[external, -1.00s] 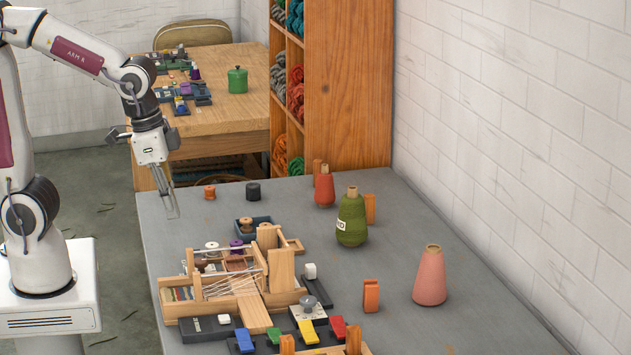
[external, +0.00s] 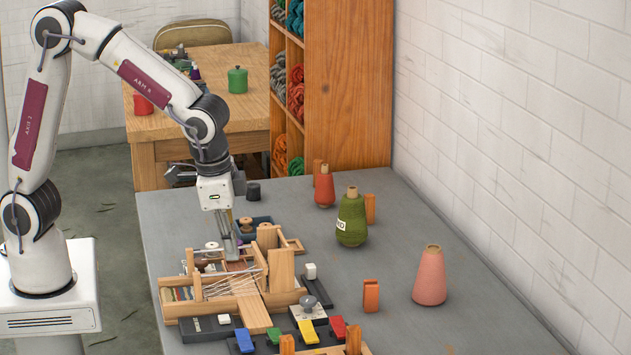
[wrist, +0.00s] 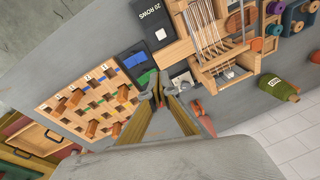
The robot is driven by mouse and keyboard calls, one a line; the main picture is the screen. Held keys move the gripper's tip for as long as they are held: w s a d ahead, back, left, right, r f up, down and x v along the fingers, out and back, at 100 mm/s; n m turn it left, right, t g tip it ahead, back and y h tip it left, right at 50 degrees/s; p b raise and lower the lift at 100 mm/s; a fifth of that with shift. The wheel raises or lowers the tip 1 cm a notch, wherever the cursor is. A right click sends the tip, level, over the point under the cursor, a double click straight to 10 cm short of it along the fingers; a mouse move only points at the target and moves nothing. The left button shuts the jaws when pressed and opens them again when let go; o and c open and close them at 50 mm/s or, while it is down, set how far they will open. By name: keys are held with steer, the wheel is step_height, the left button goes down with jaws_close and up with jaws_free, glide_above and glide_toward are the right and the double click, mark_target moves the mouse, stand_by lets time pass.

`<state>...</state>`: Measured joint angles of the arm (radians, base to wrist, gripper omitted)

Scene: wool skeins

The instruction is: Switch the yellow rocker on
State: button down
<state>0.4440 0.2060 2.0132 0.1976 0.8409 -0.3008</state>
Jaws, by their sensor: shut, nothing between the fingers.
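The yellow rocker (external: 309,332) lies at the front of the table in the external view, in a row between the green rocker (external: 274,335) and the red rocker (external: 338,327). The blue rocker (external: 244,340) is at the row's left end. My gripper (external: 231,257) is shut and empty, pointing down over the small loom, back and left of the yellow rocker in the picture. In the wrist view my shut fingers (wrist: 158,98) are beside the blue rocker (wrist: 135,60) and green rocker (wrist: 147,77). I cannot make out the yellow rocker there; the fingers may hide it.
The wooden loom (external: 283,272) with strung threads stands behind the rockers. A grey knob (external: 307,303) rises just behind the yellow one. An orange block (external: 371,295), a pink cone (external: 430,277) and a green cone (external: 352,220) stand to the right. A pegged wooden board (wrist: 92,105) lies near the rockers.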

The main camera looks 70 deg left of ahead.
steer(key=w+d+n+t, duration=0.1)
steer(key=w+d, duration=0.1)
steer(key=w, duration=0.3)
steer(key=w+d+f+n, duration=0.1)
steer(key=w+d+n, duration=0.1)
steer(key=w, duration=0.3)
steer(key=shift+d+f+t, duration=0.2)
steer(key=shift+d+t, duration=0.2)
steer(key=shift+d, duration=0.45)
steer(key=shift+f, duration=0.15)
glide_toward(306, 324)
steer(key=x, duration=0.5)
steer(key=shift+w+d, duration=0.2)
steer(key=shift+d, duration=0.05)
steer(key=shift+a+f, duration=0.25)
steer(key=shift+f, duration=0.55)
